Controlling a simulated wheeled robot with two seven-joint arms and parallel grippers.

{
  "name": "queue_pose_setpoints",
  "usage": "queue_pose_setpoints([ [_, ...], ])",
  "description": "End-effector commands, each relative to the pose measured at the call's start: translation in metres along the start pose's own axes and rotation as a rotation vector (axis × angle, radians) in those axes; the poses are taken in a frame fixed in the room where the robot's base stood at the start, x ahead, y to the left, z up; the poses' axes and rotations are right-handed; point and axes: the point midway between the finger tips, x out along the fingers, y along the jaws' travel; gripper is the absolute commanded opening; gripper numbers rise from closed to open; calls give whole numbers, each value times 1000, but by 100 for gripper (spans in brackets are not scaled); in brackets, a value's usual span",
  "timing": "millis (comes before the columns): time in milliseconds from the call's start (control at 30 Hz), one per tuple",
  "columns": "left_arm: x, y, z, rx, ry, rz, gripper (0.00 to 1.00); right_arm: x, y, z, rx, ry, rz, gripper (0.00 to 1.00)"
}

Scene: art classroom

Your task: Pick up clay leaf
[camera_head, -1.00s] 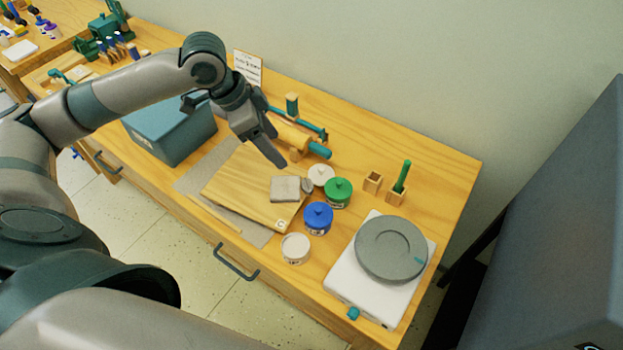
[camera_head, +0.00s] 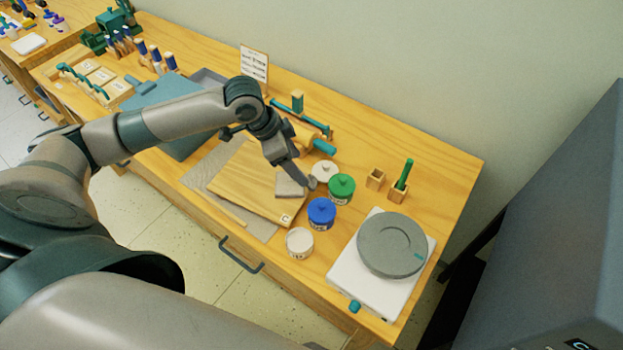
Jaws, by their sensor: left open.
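A small grey oval piece, which looks like the clay leaf (camera_head: 312,183), lies by the right edge of the wooden board (camera_head: 243,187). It is between a square grey clay slab (camera_head: 288,188) and a white-lidded jar (camera_head: 324,172). My left gripper (camera_head: 302,181) reaches down from the upper left, its fingers just left of the leaf and over the slab's upper edge. The gripper is open, though its fingers overlap in this view. Whether they touch the leaf or slab I cannot tell. My right gripper is not in view.
A rolling pin (camera_head: 324,147) lies behind. A grey turntable (camera_head: 391,245) is at the right. The table's right back corner is clear.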

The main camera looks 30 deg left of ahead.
Motion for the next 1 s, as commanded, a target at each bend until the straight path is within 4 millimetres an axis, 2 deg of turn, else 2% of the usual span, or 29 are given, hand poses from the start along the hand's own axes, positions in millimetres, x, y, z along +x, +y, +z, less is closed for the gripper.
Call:
queue_pose_setpoints([
  [200,22,1,0,-1,0,2,62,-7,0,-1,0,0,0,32],
  [567,25,0,0,0,0,0,62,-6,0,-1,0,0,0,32],
  [733,30,0,-1,-1,1,1,62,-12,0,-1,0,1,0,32],
  [1000,63,-2,0,-2,1,2,62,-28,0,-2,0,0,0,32],
])
